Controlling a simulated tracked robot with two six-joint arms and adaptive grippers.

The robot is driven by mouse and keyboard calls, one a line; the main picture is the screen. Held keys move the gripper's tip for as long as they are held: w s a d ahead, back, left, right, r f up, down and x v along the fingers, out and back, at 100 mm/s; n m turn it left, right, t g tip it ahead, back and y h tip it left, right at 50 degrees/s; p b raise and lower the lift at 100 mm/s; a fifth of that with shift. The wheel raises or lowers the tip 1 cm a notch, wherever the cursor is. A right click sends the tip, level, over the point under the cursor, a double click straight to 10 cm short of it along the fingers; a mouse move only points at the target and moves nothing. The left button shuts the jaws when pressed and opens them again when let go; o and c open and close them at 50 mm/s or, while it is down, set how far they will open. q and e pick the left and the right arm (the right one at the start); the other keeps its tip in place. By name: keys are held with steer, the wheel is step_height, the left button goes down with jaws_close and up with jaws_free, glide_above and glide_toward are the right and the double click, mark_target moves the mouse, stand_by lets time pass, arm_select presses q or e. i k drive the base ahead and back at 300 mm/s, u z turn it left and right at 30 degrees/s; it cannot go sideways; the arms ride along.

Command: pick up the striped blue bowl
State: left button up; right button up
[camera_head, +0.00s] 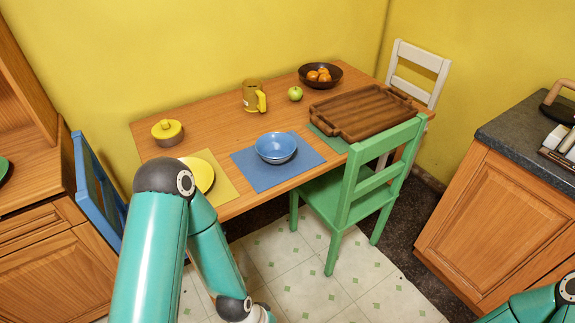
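The blue bowl (276,147) stands upright on a blue placemat (262,179) near the front edge of the wooden table. Its stripes are too small to make out clearly. It looks empty, and nothing touches it from above. My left arm comes in at the lower left, in front of the table, and bends down toward the floor. Its gripper is below the picture's edge. Only a piece of my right arm shows in the lower right corner, and its gripper is out of view.
A green chair (345,199) stands at the front right. A counter (508,205) stands right.

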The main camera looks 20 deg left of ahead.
mark_target(275, 149)
steer(key=u, duration=0.2)
steer(key=i, duration=0.85)
steer(key=z, duration=0.1)
